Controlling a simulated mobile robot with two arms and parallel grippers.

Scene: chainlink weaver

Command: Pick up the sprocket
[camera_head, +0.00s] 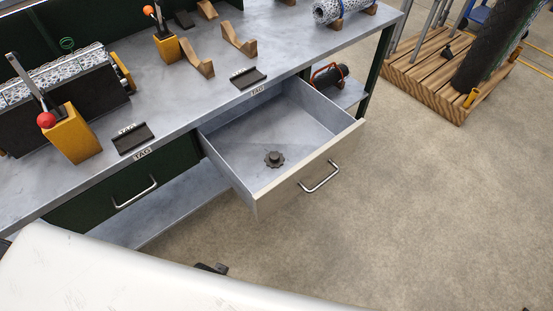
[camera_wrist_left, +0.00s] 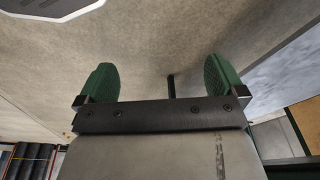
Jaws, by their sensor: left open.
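A small dark toothed sprocket (camera_head: 273,158) lies flat on the floor of the open drawer (camera_head: 315,152), towards its front left. Nothing touches it except the drawer bottom. My left gripper (camera_wrist_left: 161,84) is open in the left wrist view, its two green-padded fingers wide apart. No sprocket shows between them, only concrete floor and a thin dark rod whose nature I cannot tell. A small dark piece at the lower middle of the head view may be part of this gripper; I cannot tell. My right gripper is not in view.
The drawer sticks out from a grey workbench (camera_head: 205,95) and has a metal handle (camera_head: 320,177). A closed green drawer (camera_head: 105,193) is to its left. Orange lever boxes (camera_head: 70,135) and wooden cradles (camera_head: 198,59) stand on top. A wooden pallet (camera_head: 425,72) stands right; the floor between is clear.

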